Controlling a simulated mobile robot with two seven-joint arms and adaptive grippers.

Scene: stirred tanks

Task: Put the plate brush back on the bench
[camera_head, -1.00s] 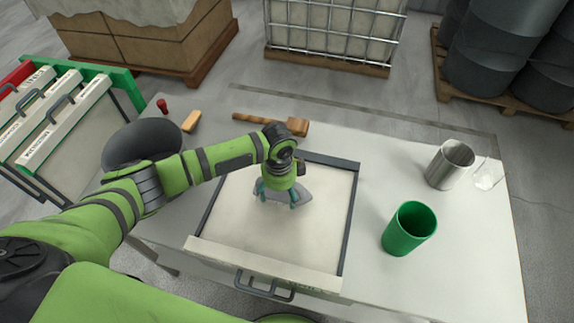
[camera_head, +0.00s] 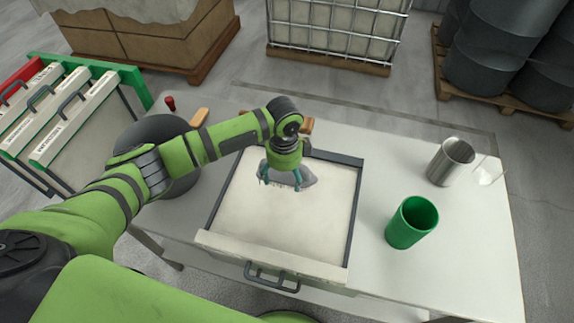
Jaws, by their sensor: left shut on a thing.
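My left gripper (camera_head: 282,187) is over the far half of a pale framed plate (camera_head: 270,222) lying on the bench. It is shut on a flat grey thing, which I take to be the plate brush (camera_head: 305,174). Its grey body shows on both sides of the fingers, with a ragged lower edge. The gripper hides its middle, and I cannot tell whether it touches the plate. The light grey bench (camera_head: 455,235) extends around the plate. My right gripper is not in view.
A green cup (camera_head: 411,222), a metal beaker (camera_head: 450,162) and a clear glass (camera_head: 487,171) stand at right. A wooden tool (camera_head: 308,125), partly hidden, lies behind the plate. A tan block (camera_head: 200,117) and dark round bowl (camera_head: 150,135) are at left. Bench right of the plate has free room.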

